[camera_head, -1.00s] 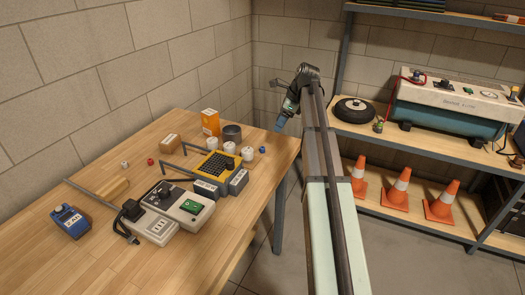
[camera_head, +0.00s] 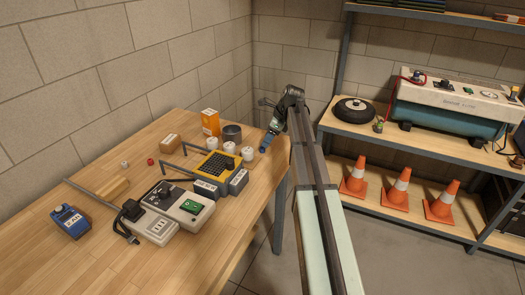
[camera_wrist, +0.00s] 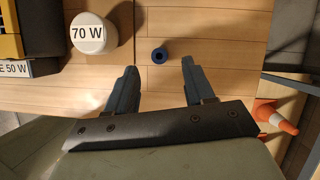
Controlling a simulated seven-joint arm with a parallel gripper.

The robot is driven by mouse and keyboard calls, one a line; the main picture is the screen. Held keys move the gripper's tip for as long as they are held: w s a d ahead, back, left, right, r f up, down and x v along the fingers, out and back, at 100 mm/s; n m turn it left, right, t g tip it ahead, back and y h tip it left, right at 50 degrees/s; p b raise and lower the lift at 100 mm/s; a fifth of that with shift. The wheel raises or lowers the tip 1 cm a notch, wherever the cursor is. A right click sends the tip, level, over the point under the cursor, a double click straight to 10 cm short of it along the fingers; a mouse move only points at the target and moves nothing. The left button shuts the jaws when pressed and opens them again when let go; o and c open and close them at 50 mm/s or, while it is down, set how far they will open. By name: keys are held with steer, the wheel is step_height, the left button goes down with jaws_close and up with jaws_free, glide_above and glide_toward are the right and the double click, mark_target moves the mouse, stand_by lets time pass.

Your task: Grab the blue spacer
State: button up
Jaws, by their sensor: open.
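The blue spacer (camera_wrist: 159,55) is a small round piece with a dark hole in its middle, on the wooden table near its edge in the wrist view. My gripper (camera_wrist: 159,67) is open, with its two blue-grey fingers apart. The spacer shows between the fingertips and slightly beyond them, with clear space on both sides. In the head view my gripper (camera_head: 266,143) is low over the table's far right corner and largely covers the spacer there.
A white cylinder marked 70 W (camera_wrist: 90,33) stands left of the spacer, with a yellow-and-black block beside it. In the head view, several white cylinders, a dark cup (camera_head: 232,134) and an orange box (camera_head: 210,122) stand nearby. The table edge is close on the right.

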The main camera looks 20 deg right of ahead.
mark_target(263, 150)
steer(key=shift+x, duration=2.3)
jaws_close()
